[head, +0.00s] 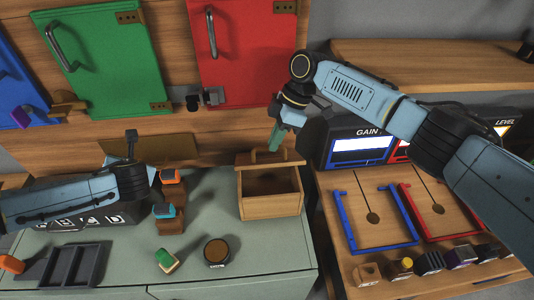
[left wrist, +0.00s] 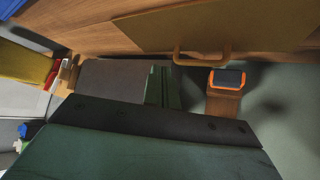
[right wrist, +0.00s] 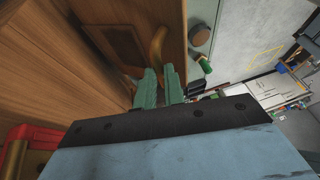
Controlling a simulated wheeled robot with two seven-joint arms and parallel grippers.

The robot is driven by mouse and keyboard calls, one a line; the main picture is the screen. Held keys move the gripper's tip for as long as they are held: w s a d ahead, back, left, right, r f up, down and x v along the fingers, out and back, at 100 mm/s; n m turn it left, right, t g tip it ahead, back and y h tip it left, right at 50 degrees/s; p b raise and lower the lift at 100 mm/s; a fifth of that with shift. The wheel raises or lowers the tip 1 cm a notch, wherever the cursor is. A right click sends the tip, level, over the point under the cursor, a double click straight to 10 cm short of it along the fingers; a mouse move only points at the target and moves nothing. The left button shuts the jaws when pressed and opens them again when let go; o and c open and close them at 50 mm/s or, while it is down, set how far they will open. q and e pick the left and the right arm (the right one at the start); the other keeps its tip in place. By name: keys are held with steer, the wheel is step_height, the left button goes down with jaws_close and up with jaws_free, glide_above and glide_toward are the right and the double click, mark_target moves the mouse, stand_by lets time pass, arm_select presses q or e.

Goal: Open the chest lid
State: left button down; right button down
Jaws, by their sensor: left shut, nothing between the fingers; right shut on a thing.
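The wooden chest (head: 270,204) stands on the grey-green counter. Its top is open to view, showing a dark hollow inside, and the raised lid (head: 262,158) stands at its back edge. My right gripper (head: 274,138) is at the top of the lid, shut on the lid's handle. The right wrist view shows its green fingers (right wrist: 160,88) beside the curved light-wood handle (right wrist: 158,44); the exact contact is partly hidden. My left gripper (left wrist: 160,87) is shut and empty, left of the chest near small blocks; its fingers are hard to make out in the head view.
Blocks with orange (head: 171,176) and blue (head: 165,211) tops stand left of the chest. A green-topped block (head: 166,261) and a round brown-topped piece (head: 217,252) lie in front. A blue frame (head: 345,222) is at right; green (head: 105,60) and red (head: 245,60) doors are behind.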

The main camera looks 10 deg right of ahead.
steer(key=shift+w+d+f, duration=0.1)
steer(key=shift+d+f, duration=0.1)
steer(key=shift+f, duration=0.05)
arm_select(q)
steer(key=s+d+r+m+t+h, duration=0.1)
steer(key=s+d+r+m+h, duration=0.25)
steer(key=d, duration=0.55)
steer(key=s+d+r+m+h, duration=0.1)
steer(key=s+d+r+m, duration=0.2)
steer(key=d+r+m, duration=0.4)
steer(key=s+d+r+m+t+h, duration=0.1)
steer(key=s+d+r+m+h, duration=0.2)
steer(key=d, duration=0.7)
steer(key=n+g+y, duration=0.2)
steer(key=n+g, duration=0.3)
steer(key=n, duration=1.1)
glide_toward(267, 164)
steer(key=x, duration=0.2)
steer(key=w+x, duration=0.1)
steer(key=x, duration=0.2)
steer(key=r+x, duration=0.1)
steer(key=x, duration=0.1)
steer(key=shift+w+f, duration=0.3)
steer(key=shift+w, duration=0.1)
